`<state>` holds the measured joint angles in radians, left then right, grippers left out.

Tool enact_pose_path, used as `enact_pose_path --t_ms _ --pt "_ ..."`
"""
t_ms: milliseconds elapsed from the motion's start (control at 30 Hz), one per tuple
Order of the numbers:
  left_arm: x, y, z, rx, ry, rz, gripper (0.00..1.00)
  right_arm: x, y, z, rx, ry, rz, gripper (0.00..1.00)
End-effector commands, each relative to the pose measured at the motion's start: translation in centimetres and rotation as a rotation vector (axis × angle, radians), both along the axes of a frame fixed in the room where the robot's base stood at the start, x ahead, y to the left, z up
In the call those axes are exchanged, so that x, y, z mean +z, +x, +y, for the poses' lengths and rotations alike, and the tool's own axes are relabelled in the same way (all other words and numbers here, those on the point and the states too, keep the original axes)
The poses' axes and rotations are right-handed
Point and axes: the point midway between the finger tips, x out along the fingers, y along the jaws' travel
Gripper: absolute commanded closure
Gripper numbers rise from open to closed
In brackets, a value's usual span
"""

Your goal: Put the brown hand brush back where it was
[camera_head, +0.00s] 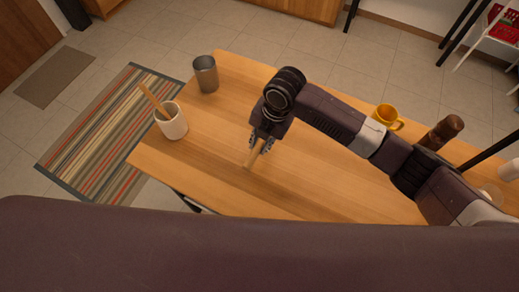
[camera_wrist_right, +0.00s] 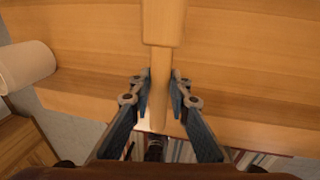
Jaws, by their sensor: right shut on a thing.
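The brown hand brush is a light wooden piece. In the head view its lower end (camera_head: 255,156) sticks out below my right gripper (camera_head: 262,143), over the middle of the wooden table. In the right wrist view the wide part of the brush (camera_wrist_right: 163,22) is at the top, and its narrow handle runs between the two fingers of my right gripper (camera_wrist_right: 160,78). The fingers are shut on the handle. I cannot tell whether the brush touches the table. Its bristles are not visible. My left gripper is not in view.
On the table (camera_head: 215,160) stand a white cup (camera_head: 172,122) with a wooden utensil, a grey tumbler (camera_head: 206,75), a yellow mug (camera_head: 387,115) and a dark brown mill (camera_head: 443,131). The tabletop left of my right gripper is clear. A striped rug (camera_head: 100,130) lies on the floor.

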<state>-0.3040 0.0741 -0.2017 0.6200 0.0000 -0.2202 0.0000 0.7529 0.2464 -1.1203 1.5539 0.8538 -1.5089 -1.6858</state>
Motion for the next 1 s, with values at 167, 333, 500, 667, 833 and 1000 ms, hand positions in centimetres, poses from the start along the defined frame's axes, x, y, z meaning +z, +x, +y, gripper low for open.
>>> enact_pose_path --t_ms 167,333,500,667,833,1000 --pt "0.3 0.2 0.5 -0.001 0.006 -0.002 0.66 -1.5 0.0 0.1 0.000 0.001 0.001 1.00" --pt "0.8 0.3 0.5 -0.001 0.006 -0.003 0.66 -4.0 0.0 0.0 -0.002 0.000 0.003 1.00" --pt "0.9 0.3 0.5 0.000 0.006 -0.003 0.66 -5.6 0.0 0.0 0.000 0.001 0.000 1.00" --pt "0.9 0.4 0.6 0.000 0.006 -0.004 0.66 -5.7 0.0 0.0 0.001 0.001 -0.002 1.00" --pt "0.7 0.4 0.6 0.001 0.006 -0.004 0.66 -6.0 0.0 0.0 0.000 0.001 -0.001 1.00" --pt "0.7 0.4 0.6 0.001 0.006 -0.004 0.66 -5.9 0.0 0.0 0.000 0.001 0.000 0.68"
